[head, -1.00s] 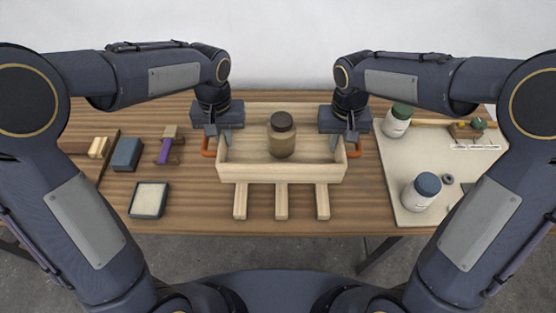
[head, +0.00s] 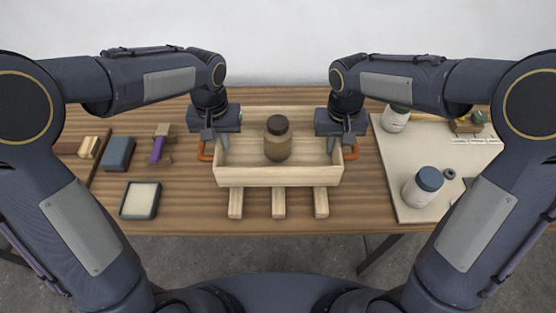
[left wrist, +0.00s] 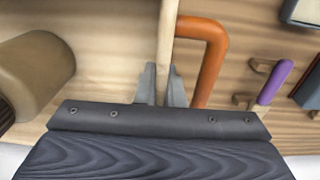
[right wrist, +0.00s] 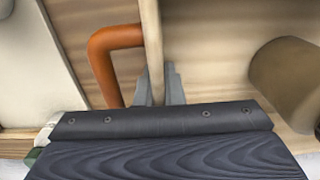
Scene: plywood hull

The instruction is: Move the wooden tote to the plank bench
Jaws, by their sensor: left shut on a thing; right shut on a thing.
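The wooden tote (head: 278,176) is a pale open box with an orange handle at each end, in the middle of the head view. A brown jar with a dark lid (head: 277,143) stands upright in it. My left gripper (head: 212,140) is shut on the tote's left end wall, beside the orange handle (left wrist: 207,65). My right gripper (head: 346,140) is shut on the right end wall, beside its handle (right wrist: 108,60). Three pale wooden strips (head: 278,204) stick out from under the tote. Whether it touches them is hidden. The plank surface (head: 180,215) lies below.
On the left lie a dark-rimmed tray (head: 140,199), a blue block (head: 118,153) and a purple-handled tool (head: 157,149). On the right, a pale board (head: 405,213) carries a blue-lidded jar (head: 423,187), a second white jar (head: 396,118) and small parts. A wall stands behind.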

